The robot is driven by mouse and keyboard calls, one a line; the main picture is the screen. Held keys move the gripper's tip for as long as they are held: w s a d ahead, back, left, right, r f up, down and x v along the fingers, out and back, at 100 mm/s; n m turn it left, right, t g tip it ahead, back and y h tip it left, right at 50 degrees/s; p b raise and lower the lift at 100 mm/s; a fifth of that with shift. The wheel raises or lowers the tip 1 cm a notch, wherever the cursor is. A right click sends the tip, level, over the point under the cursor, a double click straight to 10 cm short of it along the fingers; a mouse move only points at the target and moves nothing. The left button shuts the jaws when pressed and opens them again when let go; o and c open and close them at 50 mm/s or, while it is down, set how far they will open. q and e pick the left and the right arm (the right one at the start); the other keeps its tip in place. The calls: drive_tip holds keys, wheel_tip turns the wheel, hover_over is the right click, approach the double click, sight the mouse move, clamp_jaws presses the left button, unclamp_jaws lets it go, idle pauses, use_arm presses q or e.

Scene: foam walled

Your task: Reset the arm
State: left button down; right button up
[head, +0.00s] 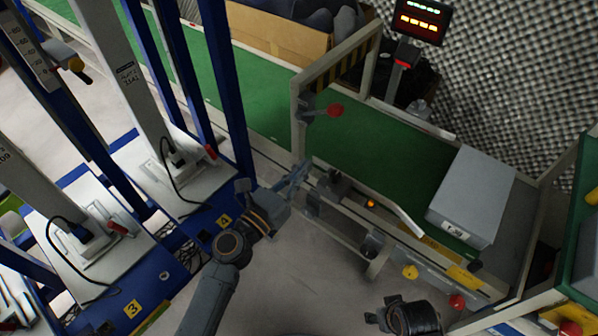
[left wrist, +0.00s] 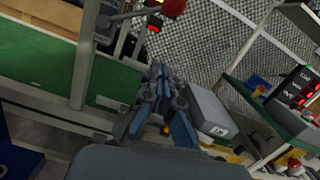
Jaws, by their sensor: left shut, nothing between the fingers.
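My left gripper (head: 300,172) is in the middle of the head view, in front of the conveyor's near side. Its blue-grey fingers are shut with nothing held. In the left wrist view the same gripper (left wrist: 160,78) shows its fingers close together, pointing towards the conveyor. A dark, rounded part of my right arm shows at the bottom right of the head view.
A green conveyor belt (head: 400,158) runs behind the left gripper, with a metal gate frame (head: 300,125) over it. A grey box (head: 472,195) sits at its right end. Blue-framed stations (head: 240,130) stand at the left. Grey floor (head: 300,270) is open in front.

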use_arm(q)
drive_tip(key=shift+s+a, duration=0.2)
drive_tip(key=shift+s, duration=0.1)
idle(0.4)
